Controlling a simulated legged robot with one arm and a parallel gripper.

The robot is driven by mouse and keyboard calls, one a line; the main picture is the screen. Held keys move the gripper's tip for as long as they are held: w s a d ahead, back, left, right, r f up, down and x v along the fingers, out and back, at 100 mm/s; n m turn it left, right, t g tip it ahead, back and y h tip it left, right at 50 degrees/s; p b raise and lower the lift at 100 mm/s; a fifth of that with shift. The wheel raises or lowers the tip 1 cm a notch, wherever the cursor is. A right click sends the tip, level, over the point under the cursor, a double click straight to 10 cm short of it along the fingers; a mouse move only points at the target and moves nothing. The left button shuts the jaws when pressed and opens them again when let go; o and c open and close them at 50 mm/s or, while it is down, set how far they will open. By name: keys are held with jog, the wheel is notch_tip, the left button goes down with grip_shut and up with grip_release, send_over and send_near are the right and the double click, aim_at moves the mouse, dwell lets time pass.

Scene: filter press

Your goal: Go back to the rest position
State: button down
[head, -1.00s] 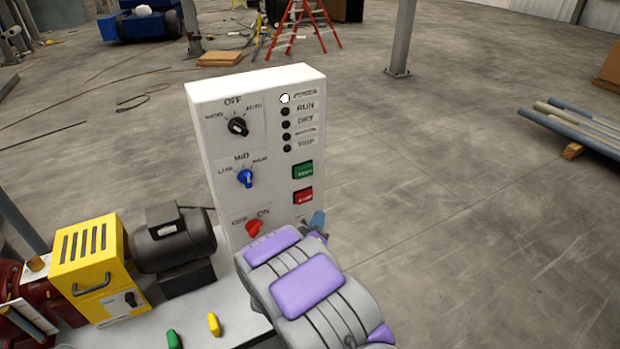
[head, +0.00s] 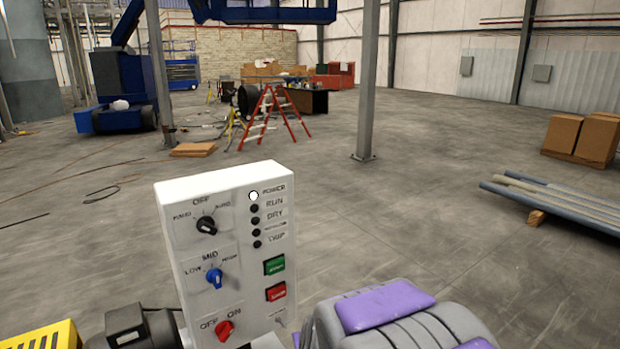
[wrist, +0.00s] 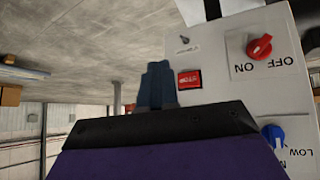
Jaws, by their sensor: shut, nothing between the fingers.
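My gripper (wrist: 157,86) shows in the wrist view as two blue-grey fingertips, shut together with nothing between them. It points toward the white control box (wrist: 222,60), which appears upside down there; the gap to it is hard to judge. In the head view the control box (head: 172,240) stands at the lower middle. My grey and purple arm is at the lower right and hides my gripper there.
The box carries a black knob (head: 206,226), a blue knob (head: 215,277), a red knob (head: 225,330), a green button (head: 274,266) and a red button (head: 276,291). The power lamp (head: 253,196) is white. Pipes (head: 560,205) lie on the right; open floor lies between.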

jog(key=s+d+r+m+g, duration=0.1)
jog(key=s+d+r+g, duration=0.1)
jog(key=s, duration=1)
jog(key=s+d+r+m+g, duration=0.1)
jog(key=s+d+r+g, duration=0.1)
jog(key=s+d+g, duration=0.2)
jog(key=s+d+r+m+g+h, duration=0.1)
jog(key=s+d+r+g, duration=0.2)
jog(key=s, duration=1.7)
jog(key=d, duration=0.4)
jog(key=shift+s+d+g, duration=0.25)
jog(key=shift+s+g, duration=0.15)
jog(key=c, duration=1.8)
grip_release()
